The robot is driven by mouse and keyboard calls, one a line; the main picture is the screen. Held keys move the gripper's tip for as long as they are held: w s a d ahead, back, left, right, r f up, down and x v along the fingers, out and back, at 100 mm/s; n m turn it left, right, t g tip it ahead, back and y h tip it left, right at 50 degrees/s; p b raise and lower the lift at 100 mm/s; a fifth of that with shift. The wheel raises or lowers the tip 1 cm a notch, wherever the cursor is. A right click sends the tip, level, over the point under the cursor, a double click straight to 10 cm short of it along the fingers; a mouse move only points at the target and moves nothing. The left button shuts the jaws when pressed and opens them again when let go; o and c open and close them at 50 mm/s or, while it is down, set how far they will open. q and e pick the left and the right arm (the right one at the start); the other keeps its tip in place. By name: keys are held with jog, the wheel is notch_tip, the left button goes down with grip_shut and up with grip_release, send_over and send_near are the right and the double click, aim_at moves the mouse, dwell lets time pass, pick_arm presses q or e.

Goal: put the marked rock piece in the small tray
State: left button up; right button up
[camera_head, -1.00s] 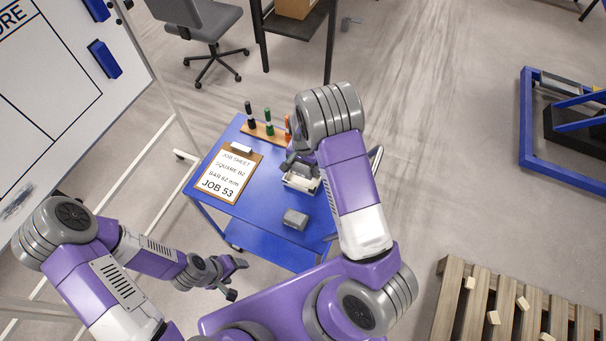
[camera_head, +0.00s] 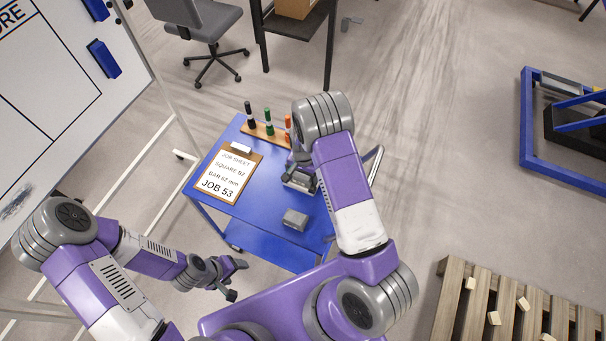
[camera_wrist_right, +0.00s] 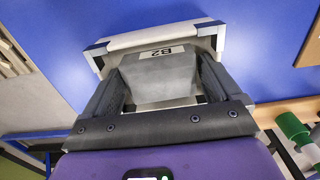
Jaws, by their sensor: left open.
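A grey rock piece (camera_wrist_right: 158,80) is between the two dark fingers of my right gripper (camera_wrist_right: 162,75), which look closed against its sides. A white label reading B2, upside down, shows at the far edge of the piece. The small white-walled tray (camera_wrist_right: 140,38) is around and behind the piece in the right wrist view. In the head view my right gripper (camera_head: 300,172) is over the tray (camera_head: 299,186) on the blue cart, partly hidden by my arm. I cannot tell whether the piece touches the tray floor. My left gripper (camera_head: 233,279) is open and empty, left of the cart.
A second grey block (camera_head: 295,219) lies on the blue cart (camera_head: 255,215), in front of the tray. A clipboard job sheet (camera_head: 228,175) reads SQUARE B2, JOB 53. Upright markers in a wooden holder (camera_head: 264,133) stand at the back. A pallet (camera_head: 476,300) lies right.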

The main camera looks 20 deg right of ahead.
jog(key=shift+r, duration=0.1)
notch_tip(320, 180, up, 12)
jog(key=shift+p, duration=0.35)
jog(key=shift+r, duration=0.2)
dwell(0.5)
